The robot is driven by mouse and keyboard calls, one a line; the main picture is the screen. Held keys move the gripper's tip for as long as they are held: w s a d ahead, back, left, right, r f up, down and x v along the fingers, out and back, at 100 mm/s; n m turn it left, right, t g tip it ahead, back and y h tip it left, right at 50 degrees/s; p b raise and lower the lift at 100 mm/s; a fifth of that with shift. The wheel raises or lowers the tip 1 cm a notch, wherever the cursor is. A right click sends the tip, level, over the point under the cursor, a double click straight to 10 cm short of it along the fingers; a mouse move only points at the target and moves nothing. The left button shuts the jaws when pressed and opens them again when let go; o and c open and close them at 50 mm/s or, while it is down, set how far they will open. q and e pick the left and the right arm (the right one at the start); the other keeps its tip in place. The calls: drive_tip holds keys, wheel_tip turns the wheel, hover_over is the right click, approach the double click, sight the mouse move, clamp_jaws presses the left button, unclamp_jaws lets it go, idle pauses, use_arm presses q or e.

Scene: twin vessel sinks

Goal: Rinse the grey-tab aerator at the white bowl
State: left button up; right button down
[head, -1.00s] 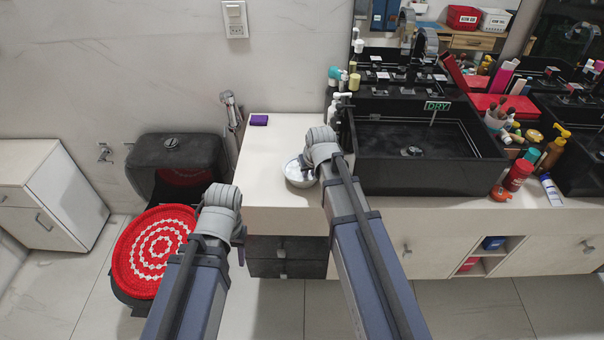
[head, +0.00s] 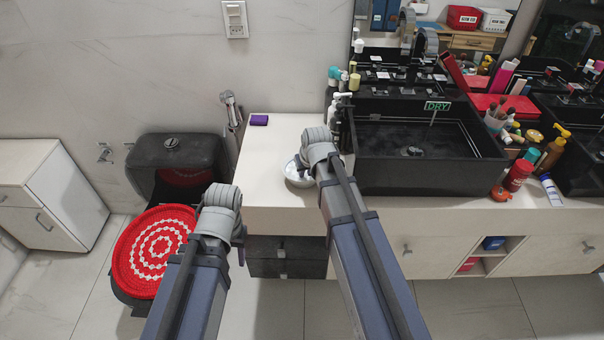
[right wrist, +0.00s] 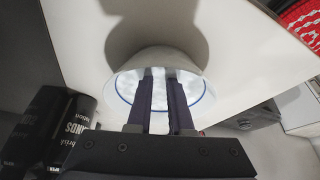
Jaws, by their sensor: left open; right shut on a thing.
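The white bowl (head: 297,179) stands on the pale counter left of the black sink, partly hidden by my right wrist. In the right wrist view the bowl (right wrist: 196,62) has a blue line inside its rim and a bright, rippled inside. My right gripper (right wrist: 168,78) has its dark fingers reaching over the rim into the bowl. It is shut on a small grey piece at the fingertips, apparently the grey-tab aerator, mostly hidden by the fingers. My left gripper (head: 241,256) is open, away from the counter, in front of its left end.
The black vessel sink (head: 430,176) with a DRY sign (head: 437,106) is right of the bowl. Dark bottles (head: 338,112) stand between them. The toilet's red cover (head: 153,250) is left.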

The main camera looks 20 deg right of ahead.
drive_tip(key=shift+s+d, duration=0.15)
drive_tip(key=shift+d, duration=0.35)
drive_tip(key=shift+a, duration=0.1)
drive_tip(key=shift+w+a, duration=0.2)
drive_tip(key=shift+a, duration=0.3)
drive_tip(key=shift+d, duration=0.15)
drive_tip(key=shift+s+d, duration=0.2)
drive_tip(key=shift+d, duration=0.25)
drive_tip(key=shift+a, duration=0.15)
drive_tip(key=shift+w+a, duration=0.2)
drive_tip(key=shift+a, duration=0.25)
